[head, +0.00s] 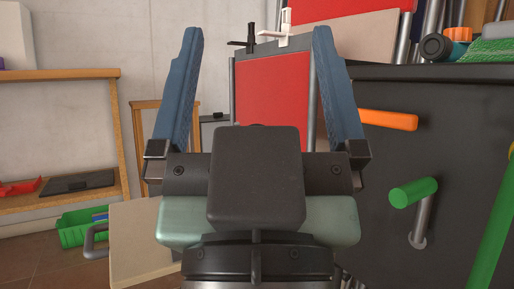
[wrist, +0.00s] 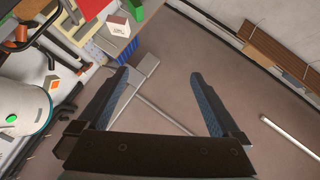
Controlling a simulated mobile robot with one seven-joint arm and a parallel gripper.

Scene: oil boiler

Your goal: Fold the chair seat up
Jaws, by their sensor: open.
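My gripper (head: 256,36) is open and empty in the head view, with its two blue fingers pointing up and wide apart. In the wrist view my gripper (wrist: 160,73) also shows open, with grey bars (wrist: 150,105) and brown floor beyond and between its fingers. I cannot make out a chair or its seat for certain. A red panel (head: 272,90) in a grey frame stands upright behind my gripper in the head view; its lower part is hidden. A beige board (head: 138,240) shows low at the left, partly covered by my gripper.
A dark cabinet (head: 450,160) with an orange handle (head: 388,119) and a green handle (head: 413,192) stands close on the right. A wooden shelf (head: 75,74) and a green crate (head: 78,226) are at the left. In the wrist view, a white tube (wrist: 290,137) lies right, with clear floor around it.

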